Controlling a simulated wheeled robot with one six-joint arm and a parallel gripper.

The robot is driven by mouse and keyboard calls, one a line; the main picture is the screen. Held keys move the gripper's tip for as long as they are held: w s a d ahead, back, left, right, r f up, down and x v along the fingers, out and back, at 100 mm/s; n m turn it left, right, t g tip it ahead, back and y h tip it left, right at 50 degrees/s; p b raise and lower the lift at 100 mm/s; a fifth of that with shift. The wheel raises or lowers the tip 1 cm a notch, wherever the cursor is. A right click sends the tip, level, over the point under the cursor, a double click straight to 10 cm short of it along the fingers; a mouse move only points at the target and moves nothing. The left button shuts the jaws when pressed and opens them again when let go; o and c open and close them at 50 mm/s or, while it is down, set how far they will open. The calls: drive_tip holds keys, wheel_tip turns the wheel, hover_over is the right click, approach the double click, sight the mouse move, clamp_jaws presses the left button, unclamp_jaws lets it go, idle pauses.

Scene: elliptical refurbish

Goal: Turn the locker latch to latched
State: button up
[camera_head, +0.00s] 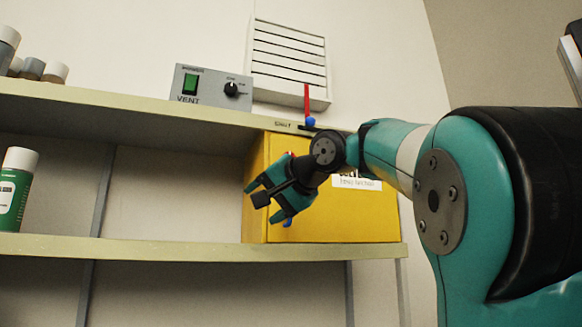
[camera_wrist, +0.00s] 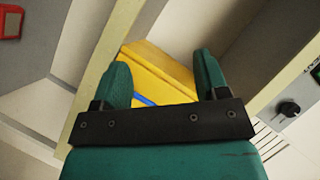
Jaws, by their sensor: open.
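The yellow locker (camera_head: 330,215) stands on the middle shelf, partly hidden by my arm. A small blue piece (camera_head: 287,222), possibly the latch handle, shows just below my gripper. In the wrist view a blue bar (camera_wrist: 145,99) lies slanted against the yellow locker (camera_wrist: 160,75), near the left finger and partly hidden by my gripper. My gripper (camera_head: 262,202) is in front of the locker's left part with its fingers apart and nothing between them. In the wrist view the open fingers (camera_wrist: 162,65) frame the yellow face. Whether a finger touches the bar I cannot tell.
The upper shelf (camera_head: 130,107) runs just above the locker. It carries a grey vent control box (camera_head: 212,90) and a red lever with a blue ball (camera_head: 308,105). A green bottle (camera_head: 15,190) stands far left; the shelf between it and the locker is clear.

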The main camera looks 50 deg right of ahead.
drive_tip(key=s+d+r+m+t+h, duration=0.1)
drive_tip(key=s+d+r+m+h, duration=0.15)
drive_tip(key=s+r+h, duration=0.35)
drive_tip(key=s+d+r+m+h, duration=0.15)
drive_tip(key=s+r+m, duration=0.25)
drive_tip(key=r, duration=0.4)
drive_tip(key=p+x, duration=0.5)
drive_tip(key=x, duration=1.2)
drive_tip(key=shift+w+d, duration=0.15)
drive_tip(key=shift+d, duration=0.1)
drive_tip(key=shift+c, duration=0.2)
drive_tip(key=shift+n, duration=0.25)
drive_tip(key=c, duration=0.9)
